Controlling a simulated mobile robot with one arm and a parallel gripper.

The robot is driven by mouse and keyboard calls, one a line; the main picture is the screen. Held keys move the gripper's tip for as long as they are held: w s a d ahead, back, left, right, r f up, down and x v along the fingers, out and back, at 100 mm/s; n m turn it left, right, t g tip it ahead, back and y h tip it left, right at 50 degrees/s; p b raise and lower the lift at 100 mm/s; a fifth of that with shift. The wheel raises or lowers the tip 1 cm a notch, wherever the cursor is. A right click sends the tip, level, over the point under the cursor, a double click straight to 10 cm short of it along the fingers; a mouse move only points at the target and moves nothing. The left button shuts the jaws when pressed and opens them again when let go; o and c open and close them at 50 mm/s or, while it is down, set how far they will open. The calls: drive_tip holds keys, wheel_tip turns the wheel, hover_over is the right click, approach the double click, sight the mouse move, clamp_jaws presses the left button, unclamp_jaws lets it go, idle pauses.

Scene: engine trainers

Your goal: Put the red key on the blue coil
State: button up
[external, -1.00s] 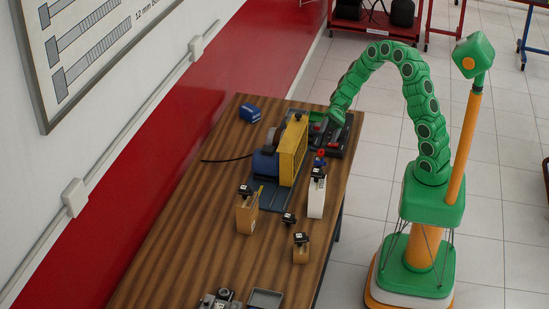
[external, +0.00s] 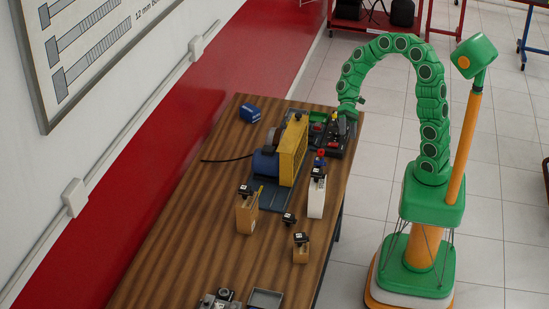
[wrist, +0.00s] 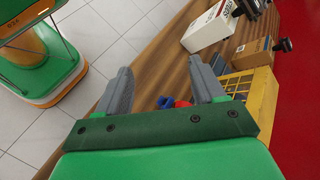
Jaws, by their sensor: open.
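My gripper (external: 347,116) is over the far right part of the bench, at the dark tray beside the yellow-grilled machine. In the wrist view its two grey fingers (wrist: 159,64) are apart with nothing held between them. A small blue piece (wrist: 165,102) and a red piece (wrist: 182,104) show just past the gripper's front edge, partly hidden by it. In the external view a small red and blue item (external: 320,158) stands on the bench right of the grille. I cannot tell for sure which of these is the red key or the blue coil.
The machine with the yellow grille (external: 292,150) stands left of my gripper. A white box (external: 316,196) and brown boxes (external: 247,212) (external: 301,250) stand nearer on the wooden bench (external: 180,235). A blue block (external: 250,112) lies at the back left. The bench's left side is mostly clear.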

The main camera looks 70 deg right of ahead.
drive_tip(key=s+r+n+h, duration=0.1)
drive_tip(key=s+n+h, duration=0.1)
drive_tip(key=s, duration=0.5)
drive_tip(key=s+d+r+n+h, duration=0.1)
drive_tip(key=s+r+n+h, duration=0.1)
drive_tip(key=s+h, duration=0.3)
drive_tip(key=s+d+r+n+h, duration=0.1)
drive_tip(key=s+r+h, duration=0.1)
drive_tip(key=s, duration=0.8)
drive_tip(key=shift+s+n+h, duration=0.35)
drive_tip(key=shift+n+h, duration=0.05)
drive_tip(key=shift+h, duration=0.4)
